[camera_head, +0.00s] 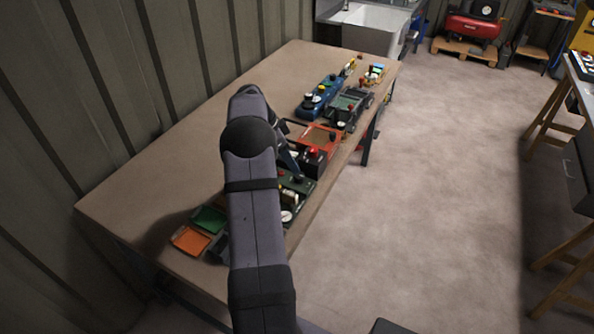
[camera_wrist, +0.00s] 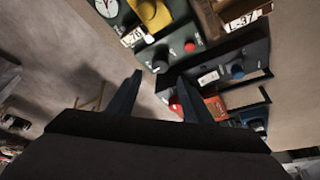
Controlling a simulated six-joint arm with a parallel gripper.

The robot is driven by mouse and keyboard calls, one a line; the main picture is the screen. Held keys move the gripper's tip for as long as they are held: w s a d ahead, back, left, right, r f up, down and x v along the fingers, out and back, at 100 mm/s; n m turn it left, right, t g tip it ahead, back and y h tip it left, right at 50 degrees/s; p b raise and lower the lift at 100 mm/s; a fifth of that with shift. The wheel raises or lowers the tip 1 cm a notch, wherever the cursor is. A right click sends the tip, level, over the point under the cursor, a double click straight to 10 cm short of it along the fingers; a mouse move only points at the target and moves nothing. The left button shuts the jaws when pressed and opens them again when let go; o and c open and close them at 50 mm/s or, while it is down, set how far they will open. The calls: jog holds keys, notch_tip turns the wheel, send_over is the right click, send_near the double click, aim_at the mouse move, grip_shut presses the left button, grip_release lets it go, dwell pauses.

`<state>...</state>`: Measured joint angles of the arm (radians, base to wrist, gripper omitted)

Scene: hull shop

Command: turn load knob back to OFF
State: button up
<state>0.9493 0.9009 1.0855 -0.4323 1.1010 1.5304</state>
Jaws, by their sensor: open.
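Several control units with knobs stand along the bench; no legible marking shows which knob is the load knob. A red knob (camera_wrist: 175,107) shows close to the right finger. My gripper (camera_wrist: 157,76) is open, its fingers apart and nothing seen between them. In the head view my arm covers part of the units.
The workbench (camera_head: 160,160) is bare on its wall side. Green (camera_head: 209,219) and orange (camera_head: 190,239) trays lie at its near end. An orange-red unit (camera_head: 318,137) and a blue unit (camera_head: 319,97) stand farther along. Tags reading L-76 (camera_wrist: 132,36) and L-37 (camera_wrist: 243,20) show.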

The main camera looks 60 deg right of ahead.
aim_at(299, 175)
jog(key=shift+p+x, duration=1.5)
jog(key=shift+x, duration=2.15)
jog(key=shift+w, duration=0.1)
jog(key=c, duration=1.1)
